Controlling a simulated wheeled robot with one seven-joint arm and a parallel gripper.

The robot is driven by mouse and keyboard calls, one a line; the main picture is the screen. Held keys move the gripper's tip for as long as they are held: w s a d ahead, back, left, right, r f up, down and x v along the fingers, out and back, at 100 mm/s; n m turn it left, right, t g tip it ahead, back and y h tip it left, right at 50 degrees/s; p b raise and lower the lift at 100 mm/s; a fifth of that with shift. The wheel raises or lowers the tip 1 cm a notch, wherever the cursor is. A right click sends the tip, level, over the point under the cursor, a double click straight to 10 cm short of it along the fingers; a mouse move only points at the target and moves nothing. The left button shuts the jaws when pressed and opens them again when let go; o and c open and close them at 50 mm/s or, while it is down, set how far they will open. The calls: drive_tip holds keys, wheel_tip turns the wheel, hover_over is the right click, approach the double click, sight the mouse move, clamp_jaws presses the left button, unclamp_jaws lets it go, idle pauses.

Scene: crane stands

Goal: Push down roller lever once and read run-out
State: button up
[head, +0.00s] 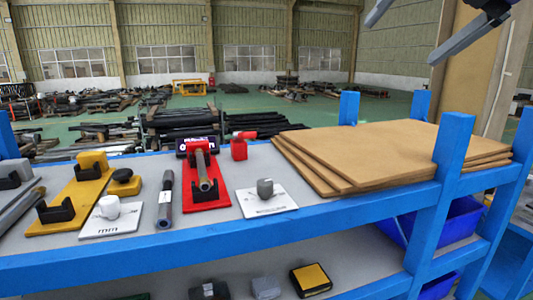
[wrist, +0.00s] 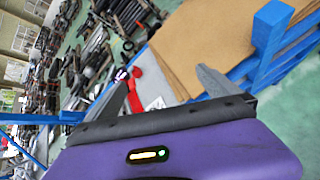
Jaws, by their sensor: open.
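A red stand (head: 207,188) on the blue-framed shelf carries a grey tube (head: 204,172) lying lengthwise. Behind it is a dark display (head: 198,145) with light digits too small to read. A small red block with a red arm on top (head: 239,149) stands right of the display. I cannot tell for sure which part is the roller lever. Red parts (wrist: 134,90) also show between my fingers in the wrist view. My gripper (head: 401,42) is open and empty at the upper right, high above the shelf and well apart from the stand; its fingers also show in the wrist view (wrist: 161,72).
Brown boards (head: 365,152) are stacked at the shelf's right, beside blue posts (head: 447,150). A white plate with a grey knob (head: 283,204), a dark rod (head: 165,200), a white plate with a white knob (head: 120,222) and a yellow stand (head: 75,205) share the shelf.

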drive_tip(key=w+f+m+t+y+b, duration=0.2)
drive_tip(key=w+f+m+t+y, duration=0.3)
drive_tip(key=m+t, duration=0.65)
drive_tip(key=s+d+f+m+t+h+b, duration=0.1)
drive_tip(key=s+d+f+m+h, duration=0.2)
drive_tip(key=f+m, duration=0.55)
drive_tip(key=s+d+f+m+t+h, duration=0.1)
drive_tip(key=s+f+m+h, duration=0.3)
drive_tip(key=f+m, duration=0.45)
drive_tip(key=s+d+f+m+h+b, duration=0.1)
drive_tip(key=s+f+m+h, duration=0.4)
drive_tip(key=f, duration=0.6)
drive_tip(key=s+a+f+g+y+b, duration=0.1)
drive_tip(key=s+a+f+g, duration=0.1)
drive_tip(key=s+f, duration=0.8)
drive_tip(key=s+a+f+g+y+b, duration=0.1)
drive_tip(key=s+a+f+g, duration=0.1)
drive_tip(key=s+f, duration=0.8)
drive_tip(key=s+a+f+g+y+b, duration=0.1)
drive_tip(key=s+f+g, duration=0.3)
drive_tip(key=s+f, duration=0.6)
drive_tip(key=s+a, duration=0.1)
drive_tip(key=s, duration=0.5)
drive_tip(key=shift+a+g+y+b, duration=0.3)
drive_tip(key=shift+g, duration=0.05)
